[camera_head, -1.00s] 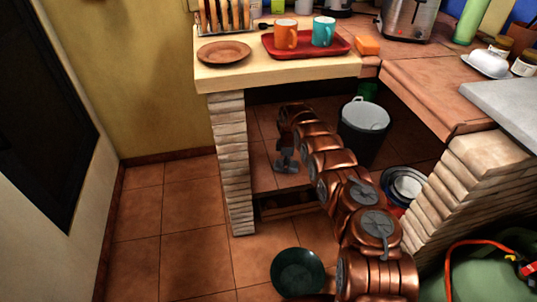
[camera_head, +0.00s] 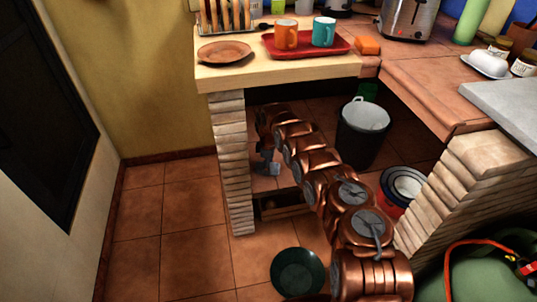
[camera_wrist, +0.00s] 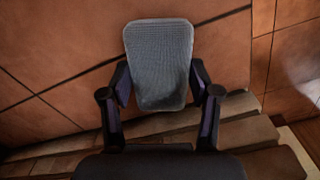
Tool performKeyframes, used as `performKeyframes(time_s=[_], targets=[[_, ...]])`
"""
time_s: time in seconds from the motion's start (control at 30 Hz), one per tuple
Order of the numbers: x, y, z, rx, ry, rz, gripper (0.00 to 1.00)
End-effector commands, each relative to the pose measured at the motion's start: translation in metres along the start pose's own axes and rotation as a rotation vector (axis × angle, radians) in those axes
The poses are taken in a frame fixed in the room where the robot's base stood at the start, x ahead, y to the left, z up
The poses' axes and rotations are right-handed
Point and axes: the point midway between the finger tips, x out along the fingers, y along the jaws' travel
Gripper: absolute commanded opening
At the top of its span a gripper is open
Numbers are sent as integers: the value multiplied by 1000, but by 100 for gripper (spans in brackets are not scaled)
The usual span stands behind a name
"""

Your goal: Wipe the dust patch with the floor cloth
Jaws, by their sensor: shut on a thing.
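My gripper (camera_wrist: 160,95) is shut on a grey woven cloth (camera_wrist: 160,60), which hangs out past the fingertips in the wrist view. In the head view my gripper (camera_head: 265,165) is low under the counter, just right of the brick pillar. The cloth shows there only as a small grey shape. Terracotta tiles lie behind the cloth in the wrist view; I cannot tell whether it touches them. A pale hazy patch (camera_wrist: 304,68) shows at the right edge of the wrist view; it may be dust or a reflection.
The brick pillar (camera_head: 231,165) stands close left of my gripper. A dark bin (camera_head: 363,132) and stacked bowls (camera_head: 402,186) are to the right. A low wooden crate (camera_head: 285,208) and a dark green bowl (camera_head: 297,271) are nearer. The countertop (camera_head: 300,74) is overhead. Open floor lies left.

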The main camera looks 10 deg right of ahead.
Motion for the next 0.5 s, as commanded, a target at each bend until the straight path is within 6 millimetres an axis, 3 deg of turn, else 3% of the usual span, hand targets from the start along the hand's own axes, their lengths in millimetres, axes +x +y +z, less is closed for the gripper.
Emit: performKeyframes(time_s=[0.03, 0.5], targets=[[-20, 3, 1, 1, 0, 9, 29], [-59, 0, -3, -5, 0, 7, 29]])
